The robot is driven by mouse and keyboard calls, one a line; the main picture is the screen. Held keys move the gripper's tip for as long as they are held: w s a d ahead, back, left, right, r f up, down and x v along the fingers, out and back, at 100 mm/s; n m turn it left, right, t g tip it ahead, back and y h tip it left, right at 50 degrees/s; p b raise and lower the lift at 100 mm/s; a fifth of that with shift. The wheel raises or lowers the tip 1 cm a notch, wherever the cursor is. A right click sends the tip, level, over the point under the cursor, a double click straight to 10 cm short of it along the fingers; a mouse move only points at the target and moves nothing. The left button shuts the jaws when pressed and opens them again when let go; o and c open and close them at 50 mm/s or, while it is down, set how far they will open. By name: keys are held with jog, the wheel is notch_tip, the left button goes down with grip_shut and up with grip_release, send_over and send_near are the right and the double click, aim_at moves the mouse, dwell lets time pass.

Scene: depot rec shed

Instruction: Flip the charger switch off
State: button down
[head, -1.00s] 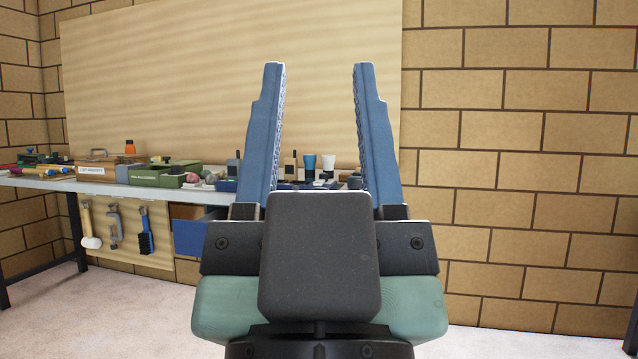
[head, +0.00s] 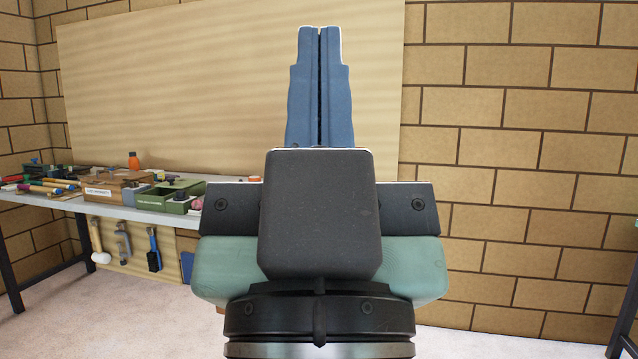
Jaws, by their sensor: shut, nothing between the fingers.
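My gripper (head: 319,30) fills the middle of the head view. Its two blue fingers point up and are pressed together with nothing between them. It stands in front of the wooden wall board and hides the right part of the workbench. I see no charger and no charger switch in this view; whether they are behind my gripper I cannot tell.
A workbench (head: 128,213) at the left holds a wooden box (head: 115,187), a green box (head: 155,197), an orange-capped bottle (head: 134,161) and several tools. A mallet (head: 98,245), a clamp (head: 122,243) and a brush (head: 154,250) hang below.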

notch_tip(320, 180, up, 20)
jog(key=p, duration=1.7)
jog(key=shift+f, duration=0.25)
jog(key=shift+w, duration=0.1)
